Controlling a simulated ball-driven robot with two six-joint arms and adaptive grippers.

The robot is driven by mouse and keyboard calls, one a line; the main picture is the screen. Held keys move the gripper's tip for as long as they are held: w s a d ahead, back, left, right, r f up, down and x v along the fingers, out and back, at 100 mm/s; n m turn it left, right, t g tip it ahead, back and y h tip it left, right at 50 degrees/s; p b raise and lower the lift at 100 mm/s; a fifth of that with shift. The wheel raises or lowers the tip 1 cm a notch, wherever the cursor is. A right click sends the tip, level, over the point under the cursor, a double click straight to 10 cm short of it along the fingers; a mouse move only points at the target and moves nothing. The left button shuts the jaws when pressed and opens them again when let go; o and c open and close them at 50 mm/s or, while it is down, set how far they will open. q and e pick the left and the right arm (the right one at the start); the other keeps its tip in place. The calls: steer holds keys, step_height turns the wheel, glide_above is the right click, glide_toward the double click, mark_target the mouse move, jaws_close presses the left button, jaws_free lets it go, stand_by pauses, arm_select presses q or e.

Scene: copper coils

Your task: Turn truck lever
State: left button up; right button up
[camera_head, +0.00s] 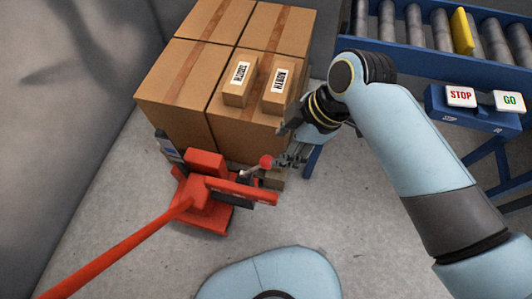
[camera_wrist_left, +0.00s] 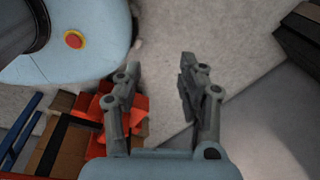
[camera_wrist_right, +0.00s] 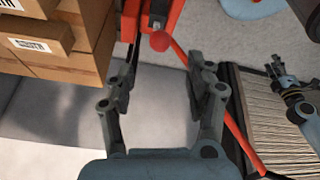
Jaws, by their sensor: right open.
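The red pallet truck (camera_head: 207,192) stands in front of stacked cartons in the head view, its long red handle (camera_head: 115,250) slanting to the lower left. A lever with a red ball knob (camera_head: 266,162) sticks out at its right side. My right gripper (camera_head: 291,158) is open just right of the knob. In the right wrist view the knob (camera_wrist_right: 160,42) lies beyond and between the spread fingers (camera_wrist_right: 160,68), with no clear contact. My left gripper (camera_wrist_left: 159,68) is open and empty in the left wrist view, with red truck parts (camera_wrist_left: 140,105) to its left. The head view does not show it.
Large cartons (camera_head: 170,95) carry two small labelled boxes (camera_head: 240,80) (camera_head: 279,88). A roller conveyor (camera_head: 410,45) with STOP (camera_head: 461,96) and GO (camera_head: 509,101) buttons stands at the right. A grey wall (camera_head: 60,110) is at the left. Floor (camera_head: 120,200) beside the truck is clear.

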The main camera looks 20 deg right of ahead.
mark_target(270, 160)
steer(key=b+x, duration=0.2)
steer(key=x, duration=0.7)
steer(key=shift+f, duration=0.35)
steer(key=shift+c, duration=0.4)
jaws_close()
